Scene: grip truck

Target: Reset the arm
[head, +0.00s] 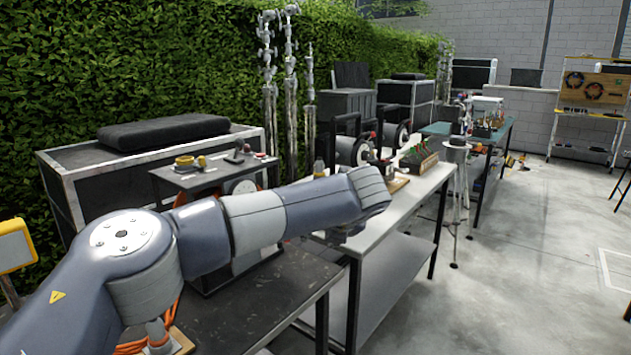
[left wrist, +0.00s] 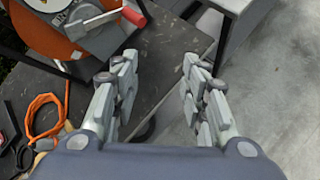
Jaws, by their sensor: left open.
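My left arm (head: 255,220) comes in from the left in the head view and reaches across the dark workbench. Its gripper is mostly hidden behind the wrist there. In the left wrist view my left gripper (left wrist: 158,95) is open, with its two fingers well apart and nothing between them. It hangs over the edge of the dark workbench (left wrist: 165,60), with grey floor beyond on the right. My right arm and gripper show in neither view. No truck is clearly visible in either view.
A light-topped bench (head: 405,205) with machines stands just beyond the arm. A machine with an orange disc (left wrist: 45,40) and red-handled lever sits on the dark bench, near an orange cable (left wrist: 42,118). The concrete floor (head: 530,260) at right is largely clear.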

